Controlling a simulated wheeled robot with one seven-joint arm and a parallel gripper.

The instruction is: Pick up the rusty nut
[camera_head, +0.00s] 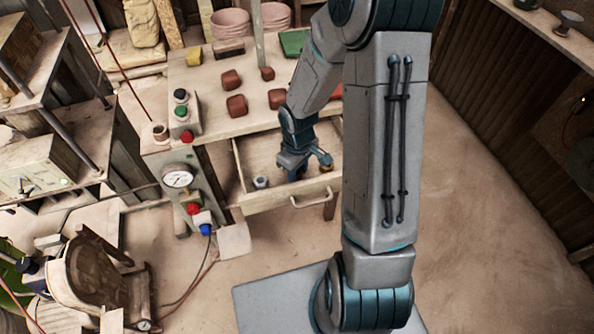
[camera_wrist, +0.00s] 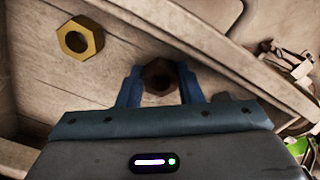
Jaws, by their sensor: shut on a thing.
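The rusty nut (camera_wrist: 160,76) is dark brown and six-sided. In the wrist view it sits between the two blue fingers of my gripper (camera_wrist: 160,84), which are shut on it. In the head view my gripper (camera_head: 295,172) is low inside the open wooden drawer (camera_head: 243,160), and the nut is mostly hidden there. I cannot tell whether the nut still touches the drawer floor. A yellow brass nut (camera_wrist: 80,38) lies apart from my fingers on the drawer's wood, at the upper left of the wrist view.
A pale grey nut-like piece (camera_head: 260,181) lies near the drawer's front left. The drawer front has a metal handle (camera_head: 312,198). The tabletop above holds several reddish-brown blocks (camera_head: 236,105) and a button box (camera_head: 183,115). A panel with a gauge (camera_head: 178,177) stands left of the drawer.

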